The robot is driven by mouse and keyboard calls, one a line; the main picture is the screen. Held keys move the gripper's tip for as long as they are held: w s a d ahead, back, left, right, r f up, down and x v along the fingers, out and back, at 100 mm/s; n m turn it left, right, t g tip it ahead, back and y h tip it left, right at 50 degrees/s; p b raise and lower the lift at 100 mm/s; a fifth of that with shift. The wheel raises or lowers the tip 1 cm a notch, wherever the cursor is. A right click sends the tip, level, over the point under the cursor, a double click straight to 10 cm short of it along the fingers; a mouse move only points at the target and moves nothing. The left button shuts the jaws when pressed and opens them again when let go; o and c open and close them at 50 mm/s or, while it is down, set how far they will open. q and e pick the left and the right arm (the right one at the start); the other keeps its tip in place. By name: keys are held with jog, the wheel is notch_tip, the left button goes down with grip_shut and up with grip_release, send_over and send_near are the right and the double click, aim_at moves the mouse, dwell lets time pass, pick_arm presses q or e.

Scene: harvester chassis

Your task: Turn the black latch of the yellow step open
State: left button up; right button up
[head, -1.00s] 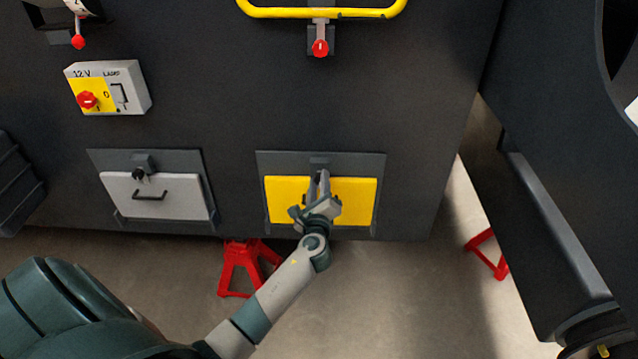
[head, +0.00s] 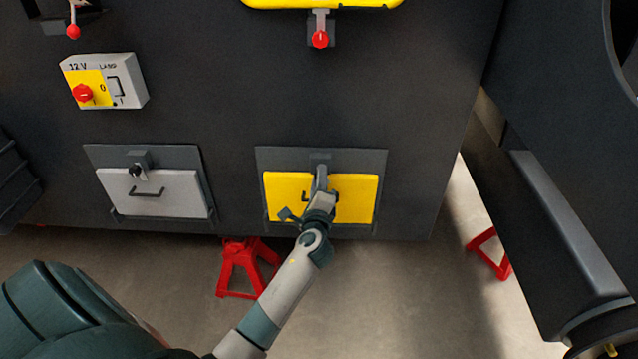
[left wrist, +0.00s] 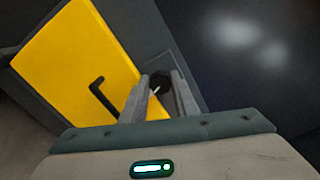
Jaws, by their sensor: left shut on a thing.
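The yellow step (head: 354,196) is a folded-up panel in a grey frame low on the dark chassis wall. It also fills the left of the left wrist view (left wrist: 75,55), with its black handle (left wrist: 103,97). My left gripper (head: 321,170) is at the top middle edge of the step. In the left wrist view its fingers (left wrist: 160,88) are shut on the black latch (left wrist: 160,80), which shows as a dark round knob between the fingertips. The fingers hide most of the latch in the head view. My right gripper is not in view.
A white panel (head: 180,193) with its own black latch is at the left. Above are a 12 V lamp box (head: 125,82), a red-knobbed lever (head: 320,39) and a yellow rail (head: 365,3). A red stand (head: 239,268) is below. A dark structure (head: 560,220) stands at right.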

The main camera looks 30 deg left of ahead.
pick_arm(q)
jog(key=shift+d+f+n+b, duration=0.15)
jog(key=shift+n+b, duration=0.8)
jog(key=shift+n, duration=2.35)
jog(key=shift+a+f+n+b, duration=0.15)
jog(key=shift+n+b, duration=0.75)
jog(key=shift+n, duration=2.4)
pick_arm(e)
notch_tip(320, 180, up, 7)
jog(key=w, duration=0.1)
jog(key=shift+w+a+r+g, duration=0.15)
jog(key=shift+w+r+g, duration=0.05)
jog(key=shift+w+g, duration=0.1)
pick_arm(q)
jog(key=shift+d, duration=0.1)
jog(key=o, duration=1.1)
jog(key=shift+r, duration=0.1)
jog(key=shift+c, duration=0.2)
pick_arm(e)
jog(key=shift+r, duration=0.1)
pick_arm(q)
jog(key=shift+s, duration=0.15)
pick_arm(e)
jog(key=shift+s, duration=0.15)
